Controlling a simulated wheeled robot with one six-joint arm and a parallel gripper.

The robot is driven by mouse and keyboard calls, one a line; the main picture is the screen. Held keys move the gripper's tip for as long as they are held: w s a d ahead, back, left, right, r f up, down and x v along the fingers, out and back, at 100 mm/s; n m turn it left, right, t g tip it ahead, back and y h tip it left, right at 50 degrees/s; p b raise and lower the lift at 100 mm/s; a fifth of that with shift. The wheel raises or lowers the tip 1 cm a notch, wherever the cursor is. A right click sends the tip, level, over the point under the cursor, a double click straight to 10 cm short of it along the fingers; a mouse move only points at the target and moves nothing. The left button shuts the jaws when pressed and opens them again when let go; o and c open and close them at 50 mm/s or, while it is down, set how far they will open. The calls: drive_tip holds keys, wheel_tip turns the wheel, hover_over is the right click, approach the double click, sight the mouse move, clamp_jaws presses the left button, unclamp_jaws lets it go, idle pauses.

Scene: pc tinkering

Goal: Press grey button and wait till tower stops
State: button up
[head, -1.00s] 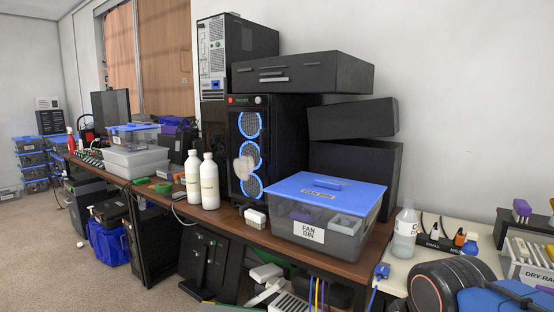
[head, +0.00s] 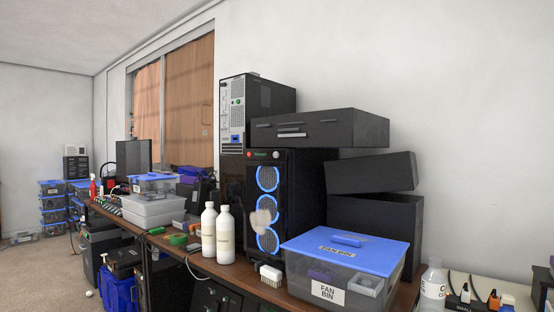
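A black tower (head: 300,200) stands on the wooden bench against the wall. Its front has three fans with glowing blue rings (head: 268,179). On its top front edge are a red button (head: 249,155), small green lettering and a small pale grey button (head: 276,154). A pale lumpy clump (head: 261,218) shows in front of the middle and lower fans; I cannot tell whether it touches them. Whether the fans are spinning cannot be told. My gripper is not in view.
An older case (head: 256,105) and a flat black box (head: 320,129) sit above the tower. Two white bottles (head: 224,235) stand left of it. A small white brush-like item (head: 270,275) and a blue-lidded fan bin (head: 345,249) stand in front. Black boxes (head: 375,225) lean on the right.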

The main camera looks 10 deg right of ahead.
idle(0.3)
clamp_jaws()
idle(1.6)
